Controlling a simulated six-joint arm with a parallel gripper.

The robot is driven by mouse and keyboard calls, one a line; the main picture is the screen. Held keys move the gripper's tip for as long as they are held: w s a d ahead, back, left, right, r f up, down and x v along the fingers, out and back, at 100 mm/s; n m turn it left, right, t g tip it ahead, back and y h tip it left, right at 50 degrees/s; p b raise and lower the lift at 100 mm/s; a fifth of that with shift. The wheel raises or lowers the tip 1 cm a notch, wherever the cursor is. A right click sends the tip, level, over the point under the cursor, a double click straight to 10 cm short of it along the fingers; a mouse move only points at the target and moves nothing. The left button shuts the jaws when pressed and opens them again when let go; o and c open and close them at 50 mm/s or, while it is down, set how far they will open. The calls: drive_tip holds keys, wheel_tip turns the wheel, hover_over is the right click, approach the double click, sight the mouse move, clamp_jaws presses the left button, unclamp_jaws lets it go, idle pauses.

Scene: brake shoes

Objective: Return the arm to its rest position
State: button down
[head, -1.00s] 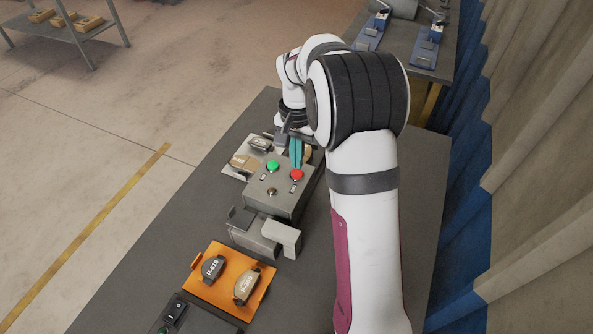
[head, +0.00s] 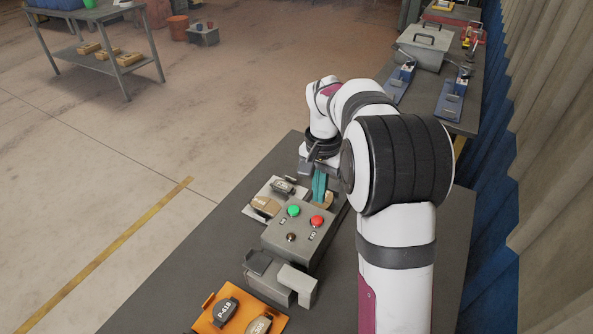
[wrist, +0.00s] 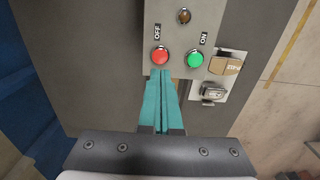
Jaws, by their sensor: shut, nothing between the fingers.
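My gripper (head: 319,186) is shut and empty. Its teal fingers also show in the wrist view (wrist: 162,102), side by side, with their tips by the red button. In the head view it hangs just behind the grey control box (head: 282,233). The box carries a red button (head: 317,221), a green button (head: 293,210) and a dark knob (head: 291,237). In the wrist view the red button (wrist: 159,56) is marked OFF and the green button (wrist: 195,59) is marked ON. I cannot tell whether the fingertips touch the box.
A pale plate (head: 252,211) with brake parts lies behind and left of the box. A grey fixture (head: 281,280) stands in front of it. An orange tray (head: 209,322) holds two brake shoes. The table's left front (head: 180,290) is bare.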

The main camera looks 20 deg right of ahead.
drive_tip(key=s+a+r+n+y, duration=0.1)
drive_tip(key=s+a+r, duration=0.25)
drive_tip(key=s, duration=0.45)
drive_tip(key=s+a+r+n, duration=0.1)
drive_tip(key=s+a+r, duration=0.3)
drive_tip(key=s, duration=0.5)
drive_tip(key=s+a+f, duration=0.2)
drive_tip(key=s, duration=0.4)
drive_tip(key=s+a+f+n, duration=0.1)
drive_tip(key=s+a+f, duration=0.1)
drive_tip(key=s, duration=0.5)
drive_tip(key=shift+s+a+f+y, duration=0.15)
drive_tip(key=shift+s+y, duration=0.15)
drive_tip(key=shift+y, duration=0.1)
